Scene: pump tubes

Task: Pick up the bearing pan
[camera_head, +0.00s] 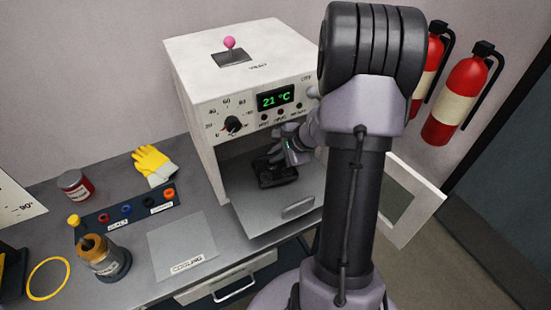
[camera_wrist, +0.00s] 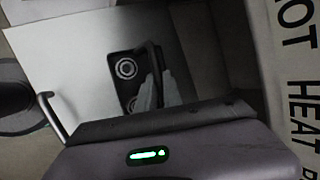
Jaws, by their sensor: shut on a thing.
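The bearing pan (camera_head: 277,176) is a small dark pan at the mouth of the open heater box. In the wrist view the pan (camera_wrist: 125,88) shows pale bearing rings on its left side and an upright dark handle. My gripper (camera_head: 295,155) reaches into the box from the right. In the wrist view its grey fingers (camera_wrist: 158,88) are shut on the pan's handle. The fingers and the gripper body hide the pan's near right part. I cannot tell whether the pan touches the surface under it.
The white heater box (camera_head: 205,120) reads 21 °C. Its sliding shelf (camera_head: 262,210) is out, and its windowed door (camera_head: 412,205) stands open at right. A mat marked COOLING (camera_head: 182,240) lies clear on the bench. Yellow gloves (camera_head: 152,163) and a brown-topped container (camera_head: 102,258) are further left.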

